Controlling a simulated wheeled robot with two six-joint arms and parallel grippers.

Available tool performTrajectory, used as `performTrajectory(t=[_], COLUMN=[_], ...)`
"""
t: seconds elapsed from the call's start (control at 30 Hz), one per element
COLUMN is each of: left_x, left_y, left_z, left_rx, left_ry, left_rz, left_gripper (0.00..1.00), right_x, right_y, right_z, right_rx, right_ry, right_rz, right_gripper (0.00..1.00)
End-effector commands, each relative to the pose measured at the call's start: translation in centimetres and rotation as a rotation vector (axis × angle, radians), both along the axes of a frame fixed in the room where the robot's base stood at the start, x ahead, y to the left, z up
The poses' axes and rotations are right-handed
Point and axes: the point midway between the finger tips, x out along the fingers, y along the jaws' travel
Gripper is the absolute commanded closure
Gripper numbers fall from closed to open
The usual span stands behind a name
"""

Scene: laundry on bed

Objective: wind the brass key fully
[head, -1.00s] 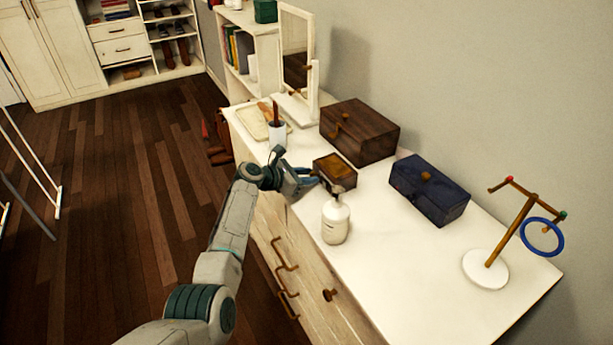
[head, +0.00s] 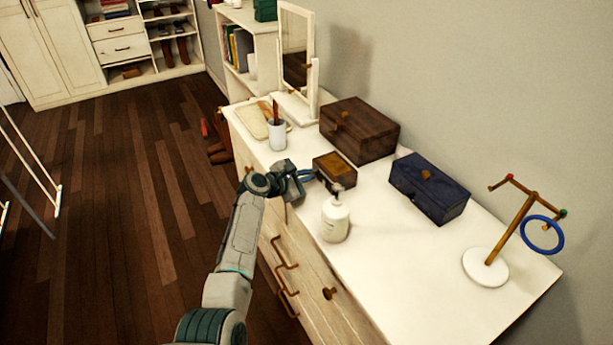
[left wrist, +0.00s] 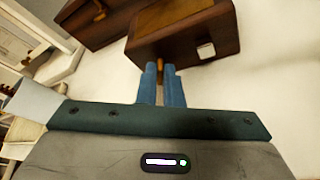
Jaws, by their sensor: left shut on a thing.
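A small brown wooden box (head: 335,170) stands on the white dresser top, and it fills the top middle of the left wrist view (left wrist: 190,35). The brass key (left wrist: 167,69) sticks out of the box's near side, between the blue fingertips. My left gripper (head: 309,175) is at the box's left side. In the left wrist view its two fingers (left wrist: 162,82) are shut on the key, hiding part of it. The key is too small to make out in the head view, and its turn angle cannot be told. My right gripper is not in view.
A white pump bottle (head: 335,218) stands close in front of the box. A larger dark wooden box (head: 360,130), a blue box (head: 429,189), a white cup (head: 277,135) and a stand with a blue ring (head: 487,266) are also on the dresser. The front right top is clear.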

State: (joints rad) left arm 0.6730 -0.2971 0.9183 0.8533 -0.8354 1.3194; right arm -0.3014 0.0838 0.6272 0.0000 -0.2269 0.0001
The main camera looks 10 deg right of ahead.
Motion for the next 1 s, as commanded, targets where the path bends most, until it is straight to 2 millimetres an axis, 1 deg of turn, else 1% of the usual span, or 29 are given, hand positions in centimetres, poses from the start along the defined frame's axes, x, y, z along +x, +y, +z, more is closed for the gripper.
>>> performTrajectory(t=[0.33, 0.37, 0.4, 0.43, 0.47, 0.77, 0.87, 1.0], left_x=[0.0, 0.0, 0.0, 0.0, 0.0, -0.1, -0.4, -1.3], left_y=[0.0, 0.0, 0.0, 0.0, 0.0, 0.1, 0.5, 1.8], left_z=[0.0, 0.0, 0.0, 0.0, 0.0, 0.0, 0.1, 0.6], left_rx=[0.01, 0.01, 0.01, 0.01, 0.01, 0.009, 0.009, 0.009], left_ry=[-0.021, -0.021, -0.021, -0.021, -0.021, -0.022, -0.022, -0.022], left_rz=[-0.001, -0.001, -0.001, -0.001, -0.001, 0.0, 0.0, 0.001], left_gripper=[1.0, 0.9, 0.82, 0.76, 0.73, 0.73, 0.73, 0.73], right_x=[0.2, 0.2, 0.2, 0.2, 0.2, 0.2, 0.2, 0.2], right_y=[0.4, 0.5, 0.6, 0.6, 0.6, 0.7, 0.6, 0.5], right_z=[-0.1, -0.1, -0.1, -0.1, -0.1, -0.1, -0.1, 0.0], right_rx=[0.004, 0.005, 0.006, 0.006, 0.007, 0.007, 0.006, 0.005], right_ry=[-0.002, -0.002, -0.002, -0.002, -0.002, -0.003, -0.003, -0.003], right_rz=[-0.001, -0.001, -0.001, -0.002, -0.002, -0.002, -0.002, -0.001], right_gripper=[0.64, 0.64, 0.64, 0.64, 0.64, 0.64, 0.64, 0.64])
